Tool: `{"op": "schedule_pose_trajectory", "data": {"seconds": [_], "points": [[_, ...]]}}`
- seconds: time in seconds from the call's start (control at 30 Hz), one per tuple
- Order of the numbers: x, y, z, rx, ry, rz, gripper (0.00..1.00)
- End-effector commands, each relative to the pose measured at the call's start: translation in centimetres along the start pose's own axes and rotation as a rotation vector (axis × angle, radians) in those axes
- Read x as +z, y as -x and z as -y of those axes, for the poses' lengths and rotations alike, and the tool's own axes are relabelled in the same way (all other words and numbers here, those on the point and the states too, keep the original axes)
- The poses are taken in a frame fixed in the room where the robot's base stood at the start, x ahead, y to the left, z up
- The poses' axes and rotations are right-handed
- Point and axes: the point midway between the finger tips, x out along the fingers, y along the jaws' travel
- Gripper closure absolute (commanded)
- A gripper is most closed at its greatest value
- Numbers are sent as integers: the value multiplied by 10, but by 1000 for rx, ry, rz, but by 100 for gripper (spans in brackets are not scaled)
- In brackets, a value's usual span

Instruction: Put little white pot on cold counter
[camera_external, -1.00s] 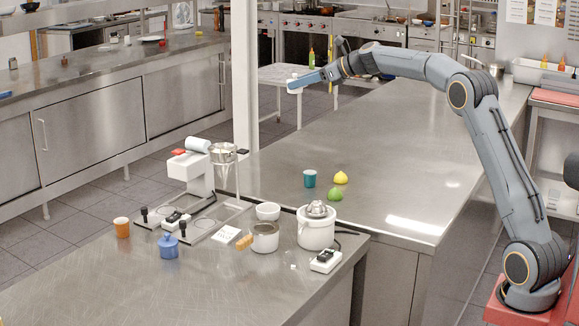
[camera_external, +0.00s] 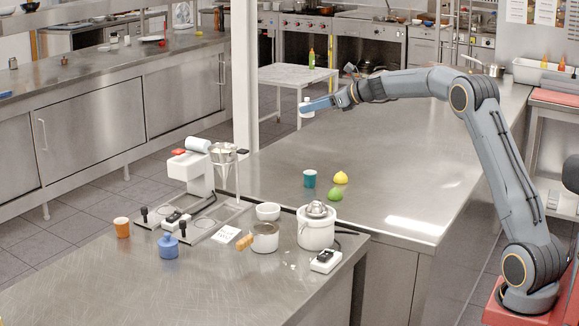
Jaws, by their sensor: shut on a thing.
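My gripper (camera_external: 308,106) is at the end of the outstretched arm, above the far left edge of the middle steel counter (camera_external: 390,170). It is shut on a small white thing, which looks like the little white pot (camera_external: 306,112). The pot is small in view and partly covered by the blue finger. It hangs in the air, clear of the counter below. No counter is labelled cold. A steel counter with closed door fronts (camera_external: 100,125) runs along the left.
A teal cup (camera_external: 309,179), a yellow lemon (camera_external: 340,177) and a green lime (camera_external: 335,194) stand on the middle counter. A white post (camera_external: 244,80) rises left of the gripper.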

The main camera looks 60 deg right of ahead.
Motion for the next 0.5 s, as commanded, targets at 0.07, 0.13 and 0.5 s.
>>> {"op": "schedule_pose_trajectory", "data": {"seconds": [0.07, 0.13, 0.5], "points": [[-22, -9, -1, 2, -4, -3, 100], [-39, -16, -2, 1, -4, -2, 100], [-84, -35, -3, 0, 1, 2, 100]]}}
